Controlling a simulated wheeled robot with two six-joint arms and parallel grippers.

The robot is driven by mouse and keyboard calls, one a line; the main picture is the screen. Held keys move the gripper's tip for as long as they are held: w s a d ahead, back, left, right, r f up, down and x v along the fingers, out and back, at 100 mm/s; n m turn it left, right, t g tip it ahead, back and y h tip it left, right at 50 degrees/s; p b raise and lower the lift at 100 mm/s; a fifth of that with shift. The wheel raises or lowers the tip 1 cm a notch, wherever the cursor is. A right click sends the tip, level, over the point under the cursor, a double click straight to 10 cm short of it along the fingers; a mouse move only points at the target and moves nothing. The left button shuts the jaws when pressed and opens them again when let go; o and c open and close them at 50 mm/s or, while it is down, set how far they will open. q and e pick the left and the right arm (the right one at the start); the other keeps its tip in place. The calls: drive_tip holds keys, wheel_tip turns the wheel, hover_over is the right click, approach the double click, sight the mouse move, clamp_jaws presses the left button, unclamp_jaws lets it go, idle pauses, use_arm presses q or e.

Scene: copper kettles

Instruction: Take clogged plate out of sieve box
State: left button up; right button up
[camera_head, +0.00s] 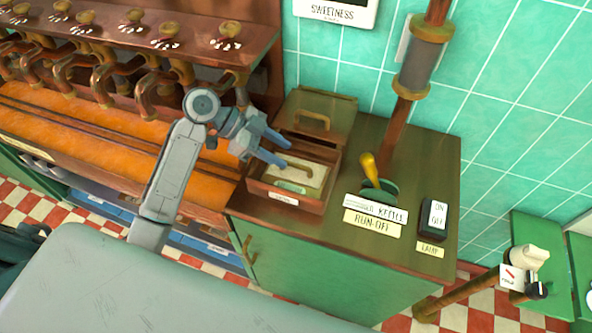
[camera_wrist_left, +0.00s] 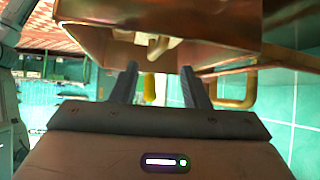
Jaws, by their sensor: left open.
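The brown sieve box (camera_head: 285,203) stands on the green cabinet's top, its hinged lid (camera_head: 325,112) swung up and back. A pale plate (camera_head: 312,174) with a brown loop handle lies inside it; part of the handle is behind my left gripper's fingers. Whether the plate is clogged cannot be told. My left gripper (camera_head: 284,152) is open and empty, above the left-back side of the box. In the left wrist view, my open fingers (camera_wrist_left: 160,76) point toward a brown box-like body (camera_wrist_left: 225,35) with a pale piece under it. My right gripper is out of view.
A yellow-knobbed lever (camera_head: 369,166) with KETTLE and RUN-OFF labels stands right of the box, then a black lamp switch (camera_head: 433,213). A copper pipe (camera_head: 404,110) rises behind. Valves and an orange trough (camera_head: 100,130) lie left.

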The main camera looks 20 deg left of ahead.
sight(294, 164)
use_arm(q)
drive_tip(key=shift+w+d+f, duration=0.1)
drive_tip(key=shift+d+f, duration=0.1)
drive_tip(key=shift+d, duration=0.05)
drive_tip(key=shift+d+f+p, duration=0.3)
drive_tip(key=shift+p, duration=0.05)
drive_tip(key=p+x, duration=0.1)
drive_tip(key=x, duration=0.2)
drive_tip(key=shift+s+f, duration=0.3)
drive_tip(key=shift+s, duration=0.05)
drive_tip(key=shift+w+d+f+p, duration=0.1)
drive_tip(key=shift+d+f+p, duration=0.2)
drive_tip(key=shift+d+f, duration=0.1)
clamp_jaws()
drive_tip(key=shift+r, duration=0.1)
idle(0.3)
